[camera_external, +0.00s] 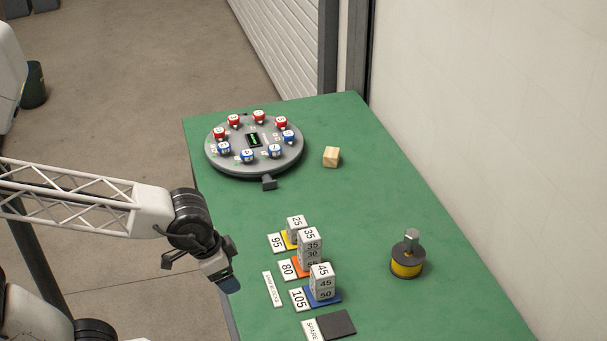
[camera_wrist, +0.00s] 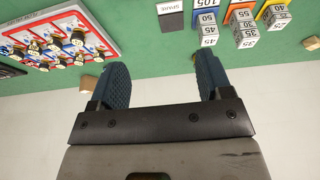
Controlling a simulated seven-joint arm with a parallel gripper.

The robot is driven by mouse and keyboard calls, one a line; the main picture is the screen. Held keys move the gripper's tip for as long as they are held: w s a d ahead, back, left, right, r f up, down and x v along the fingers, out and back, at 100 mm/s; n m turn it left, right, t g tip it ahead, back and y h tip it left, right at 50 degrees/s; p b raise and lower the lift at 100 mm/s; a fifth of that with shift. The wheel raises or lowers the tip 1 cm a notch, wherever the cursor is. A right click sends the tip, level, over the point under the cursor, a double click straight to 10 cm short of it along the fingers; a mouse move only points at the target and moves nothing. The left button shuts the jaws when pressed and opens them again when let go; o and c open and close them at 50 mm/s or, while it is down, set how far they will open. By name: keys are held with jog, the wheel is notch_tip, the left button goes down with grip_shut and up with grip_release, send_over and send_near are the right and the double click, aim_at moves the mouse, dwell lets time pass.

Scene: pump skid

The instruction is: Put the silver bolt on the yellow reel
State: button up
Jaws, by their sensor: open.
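The yellow reel (camera_external: 406,266) stands on the right part of the green table in the external view, with dark flanges above and below its yellow middle. A silver piece that looks like the bolt (camera_external: 411,237) stands upright on top of the reel. My gripper (camera_external: 224,278) is at the table's left edge, well left of the reel and apart from it. In the wrist view my gripper (camera_wrist: 162,78) has its two blue fingers wide apart with nothing held between them. I cannot make out the reel or bolt in the wrist view.
Stacked number blocks (camera_external: 310,247) on coloured pads stand between my gripper and the reel. A dark spare pad (camera_external: 337,324) lies at the front. A round grey dial device (camera_external: 254,165) with red and blue knobs and a wooden block (camera_external: 331,157) are farther back. The table's right-middle is clear.

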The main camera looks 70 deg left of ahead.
jog(key=s+g, duration=0.1)
jog(key=s, duration=0.6)
jog(key=shift+d, duration=0.3)
dwell(0.8)
